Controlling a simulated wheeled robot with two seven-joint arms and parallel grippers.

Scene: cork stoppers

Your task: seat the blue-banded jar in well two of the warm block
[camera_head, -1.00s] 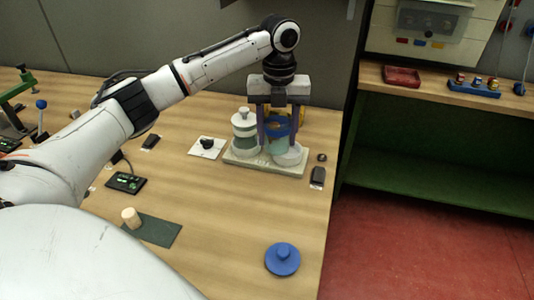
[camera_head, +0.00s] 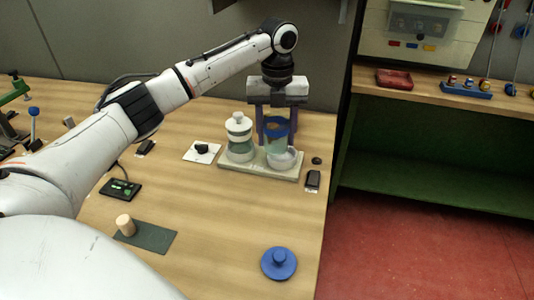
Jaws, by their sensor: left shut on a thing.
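The blue-banded jar (camera_head: 277,143) is clear with a blue band round its top. My left gripper (camera_head: 278,128) points down and is shut on it at the band, a finger on each side. The jar is upright at the right end of the warm block (camera_head: 238,169), a pale slab on the table. A white well ring (camera_head: 285,159) shows at or just below the jar's base; I cannot tell whether the base is inside it. A white-lidded jar with a green band (camera_head: 239,145) stands at the block's left end. My right gripper is not in view.
A blue knobbed lid (camera_head: 279,264) lies at the table's front right. A cork (camera_head: 125,224) stands on a dark mat (camera_head: 156,238). A white card with a black knob (camera_head: 201,151) and a dark box (camera_head: 313,179) flank the block.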

